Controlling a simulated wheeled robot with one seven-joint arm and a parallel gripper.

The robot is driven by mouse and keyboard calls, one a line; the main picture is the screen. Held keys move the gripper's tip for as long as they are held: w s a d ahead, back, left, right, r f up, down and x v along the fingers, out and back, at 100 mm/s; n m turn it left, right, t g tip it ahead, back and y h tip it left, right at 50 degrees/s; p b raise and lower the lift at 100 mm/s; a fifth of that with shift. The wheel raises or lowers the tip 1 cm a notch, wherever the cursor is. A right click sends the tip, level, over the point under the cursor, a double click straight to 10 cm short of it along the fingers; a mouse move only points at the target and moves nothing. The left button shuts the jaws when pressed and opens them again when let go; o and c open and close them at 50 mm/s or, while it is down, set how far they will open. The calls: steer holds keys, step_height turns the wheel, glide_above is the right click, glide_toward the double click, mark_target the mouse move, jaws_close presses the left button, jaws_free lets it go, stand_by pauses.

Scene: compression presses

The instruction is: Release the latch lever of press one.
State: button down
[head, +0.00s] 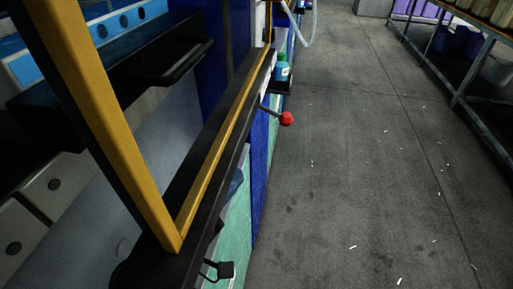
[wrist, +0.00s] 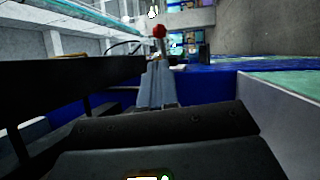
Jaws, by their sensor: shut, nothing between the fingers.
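A latch lever with a red ball knob (head: 286,118) sticks out from the side of the blue press, over the aisle, on a thin dark rod. The red knob also shows in the wrist view (wrist: 159,31), in line with my fingers and beyond their tips. My gripper (wrist: 158,68) shows in the wrist view with its grey fingers together and nothing between them. A gap seems to lie between the fingertips and the knob, but I cannot tell how wide. I cannot make out my gripper in the head view.
The press's yellow frame (head: 95,110) and black ledge (head: 215,165) fill the left. A blue-green bottle (head: 282,68) stands on a small shelf behind the lever. A small black fitting (head: 226,270) hangs low in front. The grey floor (head: 350,170) is open, with white scraps; a rack (head: 470,70) stands right.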

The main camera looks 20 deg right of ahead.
mark_target(283, 125)
steer(key=p+x, duration=0.3)
steer(key=x, duration=1)
steer(key=shift+d+r, duration=0.1)
steer(key=shift+d, duration=0.1)
steer(key=shift+d, duration=0.2)
